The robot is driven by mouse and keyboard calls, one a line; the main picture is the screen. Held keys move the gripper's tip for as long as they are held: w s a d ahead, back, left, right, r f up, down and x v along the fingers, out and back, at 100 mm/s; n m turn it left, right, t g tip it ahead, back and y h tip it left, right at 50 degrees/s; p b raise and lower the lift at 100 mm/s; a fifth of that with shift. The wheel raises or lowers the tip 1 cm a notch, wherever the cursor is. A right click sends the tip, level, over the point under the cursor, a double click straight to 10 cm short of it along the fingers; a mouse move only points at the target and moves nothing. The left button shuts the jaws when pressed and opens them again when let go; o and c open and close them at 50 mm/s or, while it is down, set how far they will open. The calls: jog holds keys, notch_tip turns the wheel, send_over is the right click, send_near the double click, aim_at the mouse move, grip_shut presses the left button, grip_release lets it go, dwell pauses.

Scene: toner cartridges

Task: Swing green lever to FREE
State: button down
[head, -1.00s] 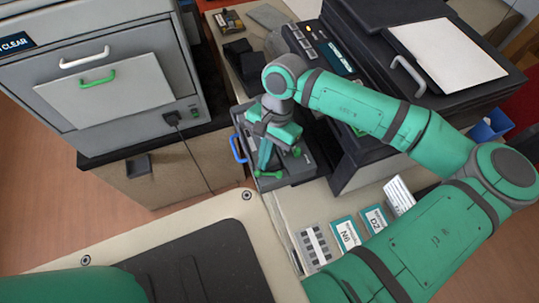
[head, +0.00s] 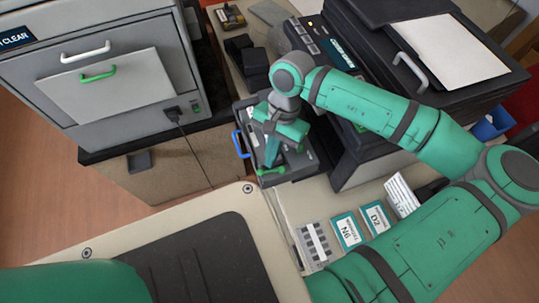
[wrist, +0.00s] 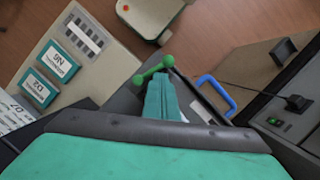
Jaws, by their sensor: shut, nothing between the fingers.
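In the head view the lever (head: 271,171) lies at the front edge of a dark grey unit (head: 246,119). My gripper (head: 268,160) points down at the lever from above, its fingers shut with nothing between them. In the wrist view the fingertips (wrist: 161,80) are right beside the lever bar and partly cover it. I cannot tell whether they touch. No FREE marking is readable.
A blue handle (head: 237,143) sticks out at the unit's left side. A black printer (head: 440,60) stands to the right and a grey cabinet (head: 60,95) to the left.

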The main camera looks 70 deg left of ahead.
jog(key=shift+r, duration=0.1)
jog(key=v, duration=0.9)
jog(key=shift+a+r, duration=0.25)
jog(key=shift+r, duration=0.1)
dwell(0.3)
